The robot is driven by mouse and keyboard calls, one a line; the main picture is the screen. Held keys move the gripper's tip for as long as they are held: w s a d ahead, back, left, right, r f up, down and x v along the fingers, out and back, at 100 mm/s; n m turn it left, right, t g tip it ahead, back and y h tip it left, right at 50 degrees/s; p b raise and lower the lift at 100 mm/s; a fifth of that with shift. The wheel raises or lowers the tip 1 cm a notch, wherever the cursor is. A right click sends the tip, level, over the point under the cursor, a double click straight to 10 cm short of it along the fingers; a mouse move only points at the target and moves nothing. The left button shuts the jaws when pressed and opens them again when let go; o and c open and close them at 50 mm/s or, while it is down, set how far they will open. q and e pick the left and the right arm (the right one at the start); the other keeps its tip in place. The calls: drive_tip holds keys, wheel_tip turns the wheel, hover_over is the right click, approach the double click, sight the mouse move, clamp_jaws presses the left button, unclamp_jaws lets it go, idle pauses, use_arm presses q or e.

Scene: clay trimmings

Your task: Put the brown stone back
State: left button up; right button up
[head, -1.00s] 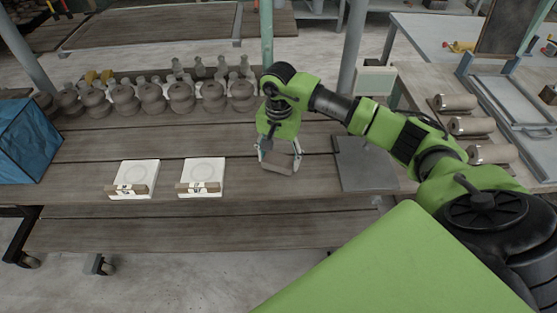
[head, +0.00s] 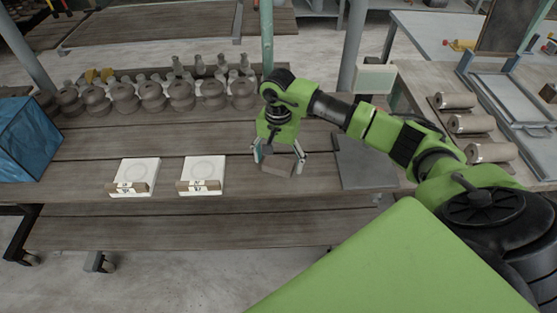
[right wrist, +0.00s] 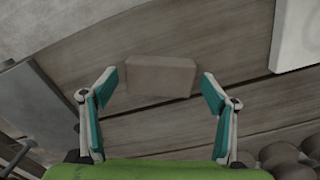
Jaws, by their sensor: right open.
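The brown stone (head: 277,168), a small rectangular block, lies on the wooden table near its front edge. It also shows in the right wrist view (right wrist: 160,76), flat on the boards just beyond and between the fingertips. My right gripper (head: 279,161) is over the stone with its fingers spread wide on both sides. In the right wrist view the gripper (right wrist: 160,85) shows gaps between both fingers and the stone. My left gripper is not in view.
Two white tiles (head: 203,171) (head: 139,172), each with a ring mark and a small block at the front, lie left of the stone. A dark grey slab (head: 362,165) lies to the right. Several clay pots (head: 181,97) line the back. A blue box (head: 25,140) stands far left.

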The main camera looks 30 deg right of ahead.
sight(278, 163)
drive_tip(key=shift+r, duration=0.55)
wheel_tip(278, 163, up, 11)
drive_tip(key=b, duration=0.2)
idle(1.0)
